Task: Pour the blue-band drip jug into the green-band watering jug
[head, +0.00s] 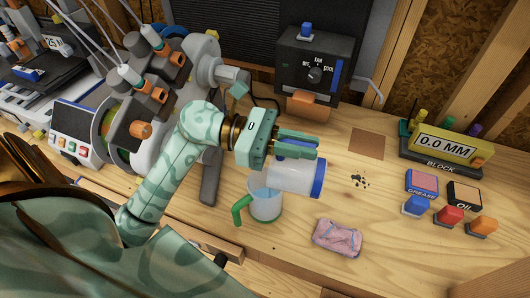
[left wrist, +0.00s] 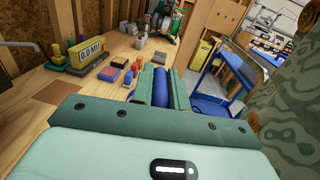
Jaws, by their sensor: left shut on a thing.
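The blue-band drip jug (head: 292,177) is a pale, cloudy jug with a blue band at its right end. It is tipped almost onto its side, with its left end over the green-band watering jug (head: 265,211). My left gripper (head: 312,148) is shut on the drip jug's blue part, which shows between the fingers in the left wrist view (left wrist: 160,86). The watering jug stands upright on the bench, with a green handle at left and bluish liquid showing inside. I cannot make out a falling stream. My right gripper is not in view.
Blue, red and orange blocks (head: 449,215) and a yellow gauge (head: 447,146) stand at right. Dark crumbs (head: 359,181) lie near a brown square (head: 367,144). A dark fan control box (head: 314,66) stands behind.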

